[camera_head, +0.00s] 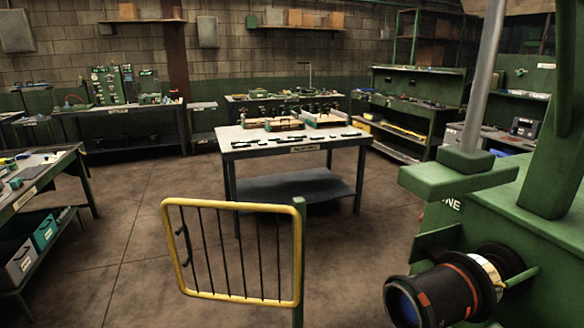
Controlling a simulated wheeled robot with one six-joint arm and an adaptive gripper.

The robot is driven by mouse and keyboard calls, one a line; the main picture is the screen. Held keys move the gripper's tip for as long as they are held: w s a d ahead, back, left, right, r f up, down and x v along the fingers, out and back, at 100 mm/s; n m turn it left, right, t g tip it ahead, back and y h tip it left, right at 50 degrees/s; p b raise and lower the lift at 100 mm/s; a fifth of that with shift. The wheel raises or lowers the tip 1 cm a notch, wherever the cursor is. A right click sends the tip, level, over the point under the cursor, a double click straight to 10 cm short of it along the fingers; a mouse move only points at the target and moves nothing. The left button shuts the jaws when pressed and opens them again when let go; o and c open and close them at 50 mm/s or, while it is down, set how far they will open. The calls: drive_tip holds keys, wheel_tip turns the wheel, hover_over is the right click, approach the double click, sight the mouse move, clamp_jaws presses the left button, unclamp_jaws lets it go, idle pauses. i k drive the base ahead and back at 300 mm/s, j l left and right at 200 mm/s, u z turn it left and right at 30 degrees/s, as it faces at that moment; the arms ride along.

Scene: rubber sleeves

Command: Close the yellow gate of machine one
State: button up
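The yellow gate (232,207) stands in the middle foreground. It has a yellow tube frame with thin dark upright bars. Its right side meets a green post (298,255), and it reaches out to the left of that post, away from the machine. A small dark handle (183,246) is on its left side. The green machine (470,232) fills the right side; its label is partly hidden and reads "NE". A gap lies between the post and the machine, so the gate looks open. My gripper is not in view.
A black cylinder with orange bands (445,297) sticks out of the machine at lower right. A worktable (262,152) stands behind the gate. A bench with bins below (35,185) is at left. The brown floor (130,225) left of the gate is clear.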

sight(185, 203)
drive_tip(key=i+j+u, duration=0.1)
drive_tip(key=u, duration=0.35)
drive_tip(key=i+j+u, duration=0.15)
drive_tip(key=u, duration=0.35)
drive_tip(key=i+u, duration=0.15)
drive_tip(key=u, duration=0.3)
drive_tip(key=i, duration=3.8)
drive_tip(key=i+z, duration=0.2)
drive_tip(key=i, duration=0.25)
drive_tip(key=i+j+z, duration=0.2)
drive_tip(key=i, duration=0.25)
drive_tip(key=i+j+z, duration=0.15)
drive_tip(key=i, duration=0.3)
drive_tip(key=z, duration=4.2)
